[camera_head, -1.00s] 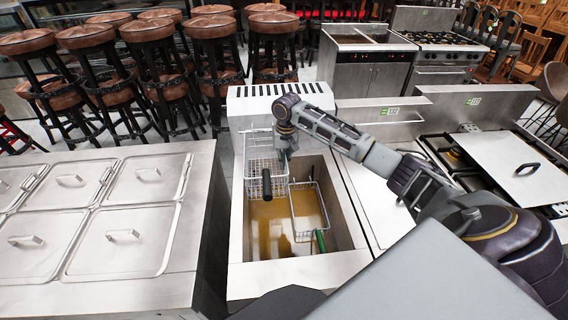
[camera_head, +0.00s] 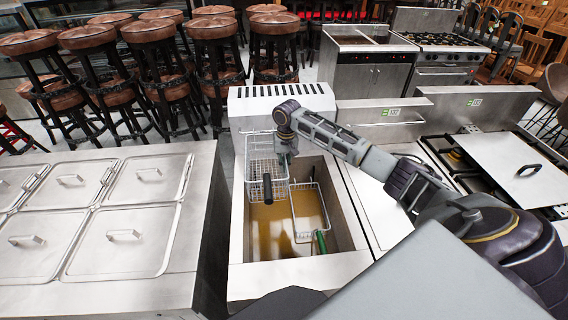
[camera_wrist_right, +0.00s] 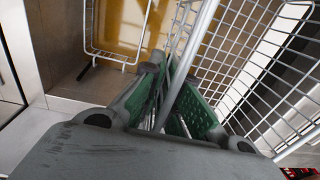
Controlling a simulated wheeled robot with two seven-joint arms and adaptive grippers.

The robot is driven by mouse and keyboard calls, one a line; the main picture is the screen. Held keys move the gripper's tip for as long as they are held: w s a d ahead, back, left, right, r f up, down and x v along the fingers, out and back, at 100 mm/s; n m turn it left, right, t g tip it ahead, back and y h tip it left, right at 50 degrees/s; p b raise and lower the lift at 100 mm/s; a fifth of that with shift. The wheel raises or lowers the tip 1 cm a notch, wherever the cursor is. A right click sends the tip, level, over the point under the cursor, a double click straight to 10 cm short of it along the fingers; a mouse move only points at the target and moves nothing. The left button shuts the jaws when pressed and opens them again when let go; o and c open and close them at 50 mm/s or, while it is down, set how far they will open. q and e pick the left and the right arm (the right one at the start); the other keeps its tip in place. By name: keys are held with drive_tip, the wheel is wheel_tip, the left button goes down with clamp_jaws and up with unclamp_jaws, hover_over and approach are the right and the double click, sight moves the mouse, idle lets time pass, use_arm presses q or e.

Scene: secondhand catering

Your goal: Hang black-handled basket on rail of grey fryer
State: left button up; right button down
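The grey fryer (camera_head: 237,250) stands in the middle of the head view, with brownish oil in its open well. The black-handled basket (camera_head: 261,168) is a wire basket at the back left of the well, its black handle (camera_head: 267,187) pointing toward me. My right gripper (camera_head: 286,155) reaches down at the basket's right side. In the right wrist view, its green-padded fingers (camera_wrist_right: 178,108) are closed around a wire bar of the basket (camera_wrist_right: 235,55). Whether the basket touches the rail at the back is hidden. My left gripper is not in view.
A second wire basket (camera_head: 309,208) with a green handle (camera_head: 321,241) sits in the right of the well. A lidded counter (camera_head: 187,250) stands left of the fryer. A burner unit with a loose lid (camera_head: 513,158) is at right. Stools line the back.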

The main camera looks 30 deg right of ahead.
idle(0.3)
drive_tip(key=c, duration=1.6)
unclamp_jaws()
drive_tip(key=shift+o, duration=0.2)
drive_tip(key=shift+s+f, duration=0.1)
wheel_tip(320, 180, up, 12)
drive_tip(key=shift+d, duration=0.25)
drive_tip(key=shift+s, duration=0.1)
